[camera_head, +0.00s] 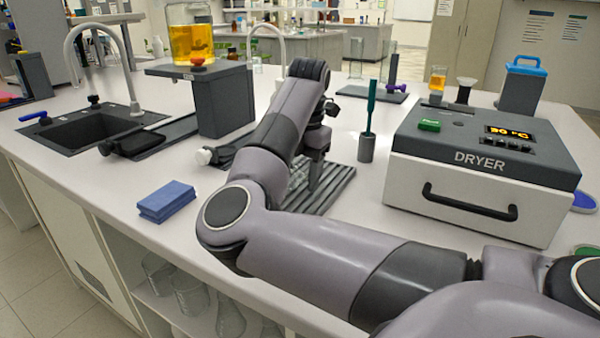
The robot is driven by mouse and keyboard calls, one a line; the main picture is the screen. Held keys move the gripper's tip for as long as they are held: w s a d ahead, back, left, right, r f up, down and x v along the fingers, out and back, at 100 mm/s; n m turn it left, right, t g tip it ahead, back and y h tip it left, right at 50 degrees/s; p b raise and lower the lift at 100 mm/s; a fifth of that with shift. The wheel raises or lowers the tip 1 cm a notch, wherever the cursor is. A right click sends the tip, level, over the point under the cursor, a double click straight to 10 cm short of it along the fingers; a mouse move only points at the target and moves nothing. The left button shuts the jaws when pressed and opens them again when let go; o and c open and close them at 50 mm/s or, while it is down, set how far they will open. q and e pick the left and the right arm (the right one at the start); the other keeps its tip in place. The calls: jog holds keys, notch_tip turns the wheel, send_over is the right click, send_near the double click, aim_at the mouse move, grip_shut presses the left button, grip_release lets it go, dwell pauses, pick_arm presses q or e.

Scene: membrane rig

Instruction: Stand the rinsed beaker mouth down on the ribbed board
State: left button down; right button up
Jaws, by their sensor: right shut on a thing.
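My right gripper (316,182) points down over the ribbed board (338,188), a dark grooved board lying on the bench, partly covered by my right arm. The gripper is shut on the beaker, but the glass is clear and mostly hidden by my arm and gripper. I cannot make out which way its mouth faces or whether it touches the board. My left gripper is not in view.
The dryer (480,165) stands right of the board, and a grey holder (366,148) with a green tool stands close behind it. A blue sponge stack (167,201) lies front left. The sink (85,130) and a stand (220,100) bearing an orange-filled vessel (190,42) are further left.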

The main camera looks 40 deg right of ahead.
jog(key=shift+f, duration=0.3)
jog(key=o, duration=1.2)
jog(key=shift+c, duration=0.2)
jog(key=r, duration=0.7)
jog(key=shift+s+r, duration=0.15)
jog(key=shift+s, duration=0.1)
